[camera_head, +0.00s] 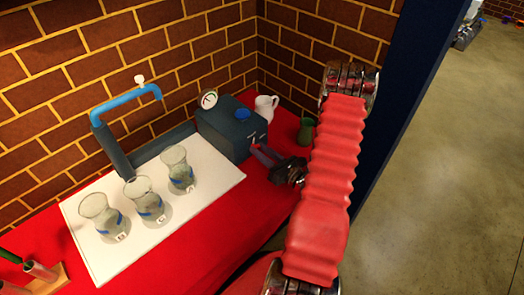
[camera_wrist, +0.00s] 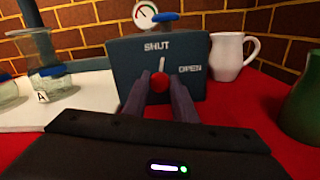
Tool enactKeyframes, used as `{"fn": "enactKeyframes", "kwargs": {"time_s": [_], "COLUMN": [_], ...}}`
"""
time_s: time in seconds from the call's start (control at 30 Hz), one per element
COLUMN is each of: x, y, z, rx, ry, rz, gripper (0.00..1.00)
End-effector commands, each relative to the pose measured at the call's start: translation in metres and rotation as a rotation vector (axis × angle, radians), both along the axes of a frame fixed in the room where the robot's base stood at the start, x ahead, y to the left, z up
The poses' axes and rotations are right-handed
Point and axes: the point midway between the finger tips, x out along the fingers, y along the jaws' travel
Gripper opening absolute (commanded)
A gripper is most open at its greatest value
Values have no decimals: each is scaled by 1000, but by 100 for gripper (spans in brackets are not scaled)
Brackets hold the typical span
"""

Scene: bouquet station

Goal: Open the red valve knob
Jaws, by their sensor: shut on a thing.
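The red valve knob (camera_wrist: 159,83) is on the front of a dark grey box (camera_wrist: 120,67). The box carries the white words SHUT above and OPEN to the right. A white pointer mark above the knob stands nearly upright, towards SHUT. My gripper (camera_wrist: 160,93) has its two fingers on either side of the knob, shut on it. In the head view my gripper (camera_head: 268,156) reaches the front of the box (camera_head: 225,132); the knob is hidden there.
A white jug (camera_wrist: 228,57) stands right of the box and a green vase (camera_wrist: 302,105) nearer on the right. Glass vases, one of them (camera_head: 177,170) nearest the box, stand on a white board (camera_head: 93,252) under a blue pipe (camera_head: 125,98). A gauge (camera_wrist: 145,13) tops the box.

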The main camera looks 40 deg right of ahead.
Motion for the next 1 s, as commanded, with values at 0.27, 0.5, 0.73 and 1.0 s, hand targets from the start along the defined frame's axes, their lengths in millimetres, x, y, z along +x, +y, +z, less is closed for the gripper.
{"fn": "enactKeyframes", "kwargs": {"time_s": [0.27, 0.5, 0.73, 1.0], "x": [0, 0, 0, 0], "y": [-2, -3, -4, -4], "z": [0, 0, 0, -1], "rx": [215, 356, 416, 422], "ry": [5, 9, 11, 10], "rz": [-4, -5, -5, -6], "gripper": [2, 2, 2, 2]}}
